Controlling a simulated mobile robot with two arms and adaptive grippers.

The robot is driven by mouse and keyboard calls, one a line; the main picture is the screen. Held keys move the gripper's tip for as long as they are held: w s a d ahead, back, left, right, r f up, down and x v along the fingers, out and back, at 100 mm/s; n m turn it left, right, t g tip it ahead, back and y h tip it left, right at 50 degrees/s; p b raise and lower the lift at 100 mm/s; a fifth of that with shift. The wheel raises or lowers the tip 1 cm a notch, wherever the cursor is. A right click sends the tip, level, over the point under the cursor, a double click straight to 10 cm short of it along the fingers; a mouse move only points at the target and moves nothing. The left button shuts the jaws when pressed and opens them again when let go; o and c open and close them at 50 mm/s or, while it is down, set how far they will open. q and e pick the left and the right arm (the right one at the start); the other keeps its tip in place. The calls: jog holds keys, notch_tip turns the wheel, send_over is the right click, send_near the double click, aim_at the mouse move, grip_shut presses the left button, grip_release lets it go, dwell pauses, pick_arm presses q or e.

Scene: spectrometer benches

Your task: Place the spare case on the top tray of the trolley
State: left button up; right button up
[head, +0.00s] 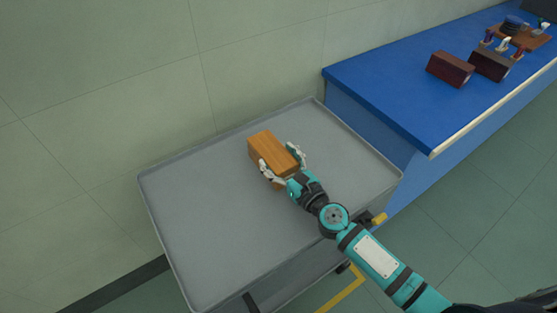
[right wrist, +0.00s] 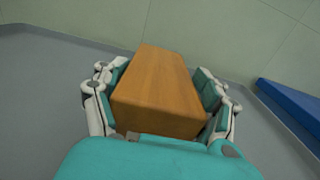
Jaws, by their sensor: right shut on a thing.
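An orange-brown wooden case (head: 268,146) is over the grey top tray (head: 210,240) of the trolley, towards its back middle. My right gripper (head: 283,165) is shut on the near end of this case, one finger on each side. In the right wrist view the case (right wrist: 160,90) fills the space between the finger pads, its long side pointing away. I cannot tell whether its underside touches the tray or hangs just above it. My left gripper is not in view.
A blue bench (head: 390,90) stands to the right of the trolley. It bears two dark red-brown cases (head: 450,69) (head: 490,64) and a wooden stand with several small items (head: 527,38). A pale wall is behind the trolley. The tray is otherwise bare.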

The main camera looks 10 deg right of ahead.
aim_at(288, 172)
jog(key=shift+f, duration=0.1)
jog(key=o, duration=1.5)
jog(key=shift+o, duration=0.2)
jog(key=shift+r, duration=0.2)
jog(key=b+v, duration=0.1)
jog(key=v, duration=0.5)
jog(key=shift+s+f, duration=0.2)
jog(key=shift+s+d+r, duration=0.15)
jog(key=shift+s+d, duration=0.15)
jog(key=shift+s, duration=0.25)
